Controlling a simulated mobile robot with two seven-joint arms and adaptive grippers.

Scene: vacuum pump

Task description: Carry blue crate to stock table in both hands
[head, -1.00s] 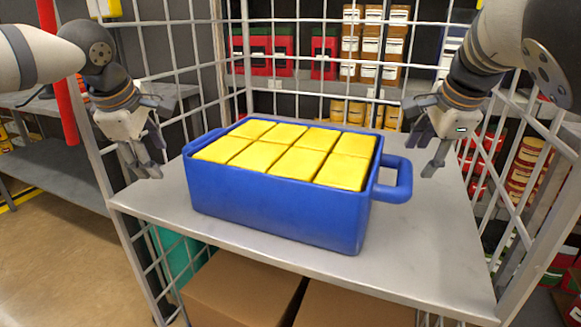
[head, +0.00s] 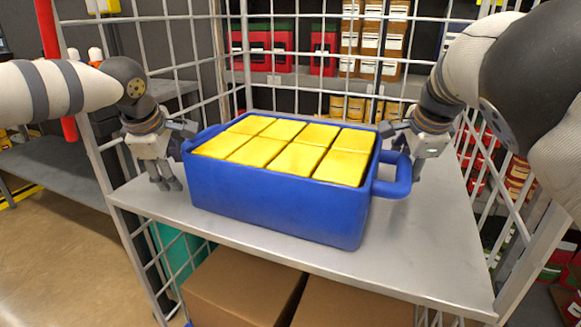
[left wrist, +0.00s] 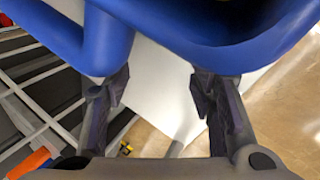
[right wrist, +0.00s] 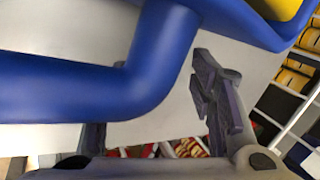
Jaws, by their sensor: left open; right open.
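The blue crate (head: 275,212) stands on the grey metal table (head: 425,265) and is filled with several yellow blocks (head: 290,150). Its right handle (head: 392,183) shows clearly; the left handle is mostly hidden in the head view. My left gripper (head: 168,184) is open beside the crate's left end, with blue crate parts (left wrist: 225,45) just beyond its fingers in the left wrist view. My right gripper (head: 413,168) is open at the right handle. In the right wrist view, the handle (right wrist: 155,75) partly covers one finger; contact cannot be told.
White wire mesh (head: 290,95) encloses the table at the back and sides. Cardboard boxes (head: 245,285) lie below the tabletop. Shelves with red boxes (head: 323,50) stand behind. The tabletop in front of and right of the crate is clear.

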